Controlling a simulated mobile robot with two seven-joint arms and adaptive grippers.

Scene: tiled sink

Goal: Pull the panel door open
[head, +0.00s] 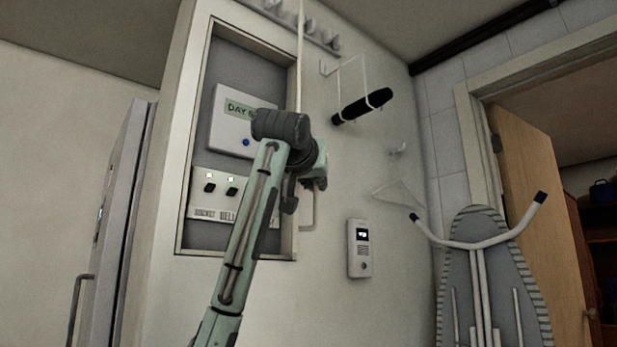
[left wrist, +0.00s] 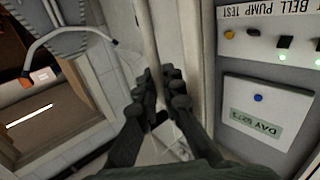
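The panel door (head: 300,65) shows in the head view as a thin, pale edge at the right side of the wall recess, standing out from the wall. A pale bracket-like handle (head: 307,212) shows below my left gripper (head: 312,178). The gripper is at the door's edge, partly hidden behind my own wrist. In the left wrist view, the two dark fingers (left wrist: 160,85) lie on either side of a pale strip, apparently the door or its handle. I cannot tell whether they press on it. My right gripper is out of view.
The recess (head: 205,95) is exposed and holds a white box marked DAY (head: 225,125) and a switch plate (head: 210,200). To the right are an intercom (head: 359,250), a wire rack with a black item (head: 362,105), and an ironing board (head: 480,285) by a wooden door (head: 540,195).

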